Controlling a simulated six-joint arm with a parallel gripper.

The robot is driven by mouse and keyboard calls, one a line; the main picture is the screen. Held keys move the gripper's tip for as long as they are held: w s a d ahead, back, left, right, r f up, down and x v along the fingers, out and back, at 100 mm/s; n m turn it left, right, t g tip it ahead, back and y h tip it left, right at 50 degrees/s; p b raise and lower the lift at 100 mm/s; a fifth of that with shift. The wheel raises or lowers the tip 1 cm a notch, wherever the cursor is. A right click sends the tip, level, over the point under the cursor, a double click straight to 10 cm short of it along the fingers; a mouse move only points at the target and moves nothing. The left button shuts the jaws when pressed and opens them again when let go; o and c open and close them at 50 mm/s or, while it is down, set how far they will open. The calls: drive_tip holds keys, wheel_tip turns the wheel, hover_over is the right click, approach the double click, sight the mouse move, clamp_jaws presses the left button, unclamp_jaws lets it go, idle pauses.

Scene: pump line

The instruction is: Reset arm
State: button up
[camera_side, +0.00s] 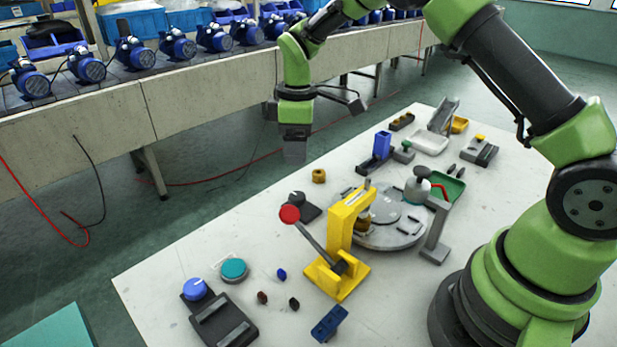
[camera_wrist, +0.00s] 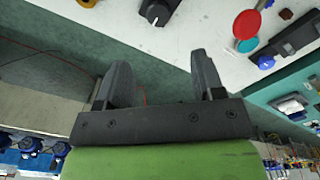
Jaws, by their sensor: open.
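My gripper (camera_side: 294,150) hangs from the green arm past the far-left edge of the white table, above the floor. In the wrist view its two dark fingers (camera_wrist: 158,80) stand wide apart with nothing between them. A yellow press (camera_side: 340,240) with a red ball handle stands on the table, to the right of and below the gripper in the side view. A round grey turntable (camera_side: 385,228) sits behind the press. A brass nut (camera_side: 319,176) lies on the table near the gripper's side.
A conveyor (camera_side: 200,90) with several blue pumps (camera_side: 135,53) runs along the back left. On the table are a black box with a blue knob (camera_side: 195,289), a teal disc (camera_side: 233,269), a blue block (camera_side: 329,323) and a green tray (camera_side: 447,186). The table's left part (camera_side: 230,230) is mostly clear.

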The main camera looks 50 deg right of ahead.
drive_tip(key=s+a+r+m+t, duration=0.1)
drive_tip(key=s+r+m+t, duration=0.15)
drive_tip(key=s+r, duration=0.4)
drive_tip(key=s+a+r+m+t, duration=0.1)
drive_tip(key=s+r+m, duration=0.2)
drive_tip(key=r, duration=0.6)
drive_tip(key=s+a+r+m+t+y, duration=0.1)
drive_tip(key=s+m, duration=0.5)
drive_tip(key=s, duration=0.9)
drive_tip(key=shift+s+r+m+t+y, duration=0.4)
drive_tip(key=shift+r+t, duration=0.1)
drive_tip(key=shift+t, duration=0.65)
